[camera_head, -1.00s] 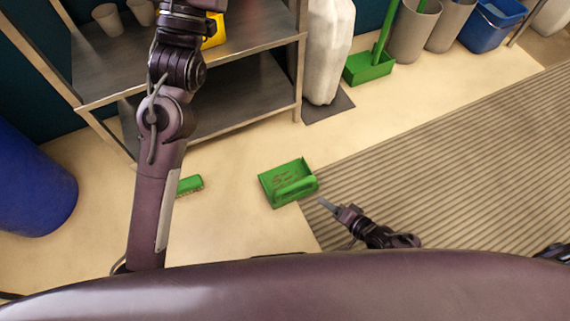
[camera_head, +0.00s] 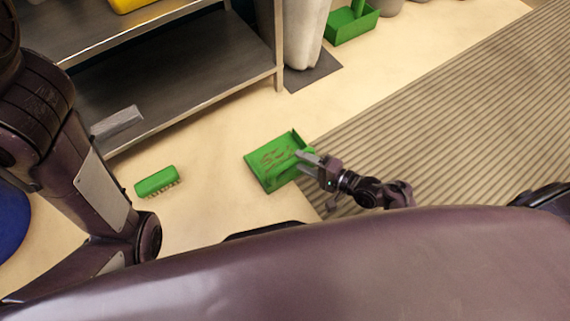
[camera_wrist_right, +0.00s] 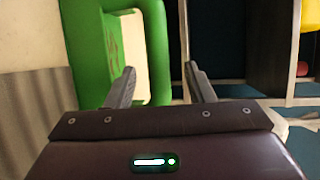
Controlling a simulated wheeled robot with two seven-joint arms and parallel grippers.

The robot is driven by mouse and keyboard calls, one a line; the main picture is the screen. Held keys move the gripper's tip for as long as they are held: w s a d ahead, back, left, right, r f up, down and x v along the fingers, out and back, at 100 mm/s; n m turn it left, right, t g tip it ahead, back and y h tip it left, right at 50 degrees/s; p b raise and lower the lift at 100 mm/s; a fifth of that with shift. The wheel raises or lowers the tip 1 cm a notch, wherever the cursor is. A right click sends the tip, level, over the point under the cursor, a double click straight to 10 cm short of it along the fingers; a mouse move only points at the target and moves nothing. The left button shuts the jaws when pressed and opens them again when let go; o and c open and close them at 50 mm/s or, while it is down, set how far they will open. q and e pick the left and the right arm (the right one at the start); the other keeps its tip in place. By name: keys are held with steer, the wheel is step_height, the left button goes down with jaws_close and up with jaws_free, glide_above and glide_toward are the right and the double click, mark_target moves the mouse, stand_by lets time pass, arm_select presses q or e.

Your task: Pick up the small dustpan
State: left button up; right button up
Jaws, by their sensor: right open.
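The small green dustpan (camera_head: 268,165) lies on the floor at the mat's edge, its tray marked with brown stains. My right gripper (camera_head: 309,161) is open at the dustpan's handle side. In the right wrist view, the green handle loop (camera_wrist_right: 157,45) stands ahead of my right gripper (camera_wrist_right: 161,82). One bar of the loop appears between the two open fingers, with the left finger in front of the loop's opening. Contact cannot be told. My left arm shows at the left, but its gripper is not clearly visible.
A green brush (camera_head: 156,181) lies on the floor to the left. A metal shelf (camera_head: 190,75) stands behind it. A larger green dustpan (camera_head: 352,25) stands at the back. The ribbed mat (camera_head: 440,110) on the right is clear.

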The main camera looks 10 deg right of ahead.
mark_target(296, 158)
steer(key=x, duration=0.1)
steer(key=b+x, duration=0.1)
steer(key=shift+w+a+f, duration=0.1)
steer(key=shift+w+f, duration=0.2)
steer(key=shift+f, duration=0.05)
steer(key=shift+w+a+b, duration=0.25)
steer(key=shift+a+b, duration=0.05)
steer(key=shift+r, duration=0.1)
jaws_close()
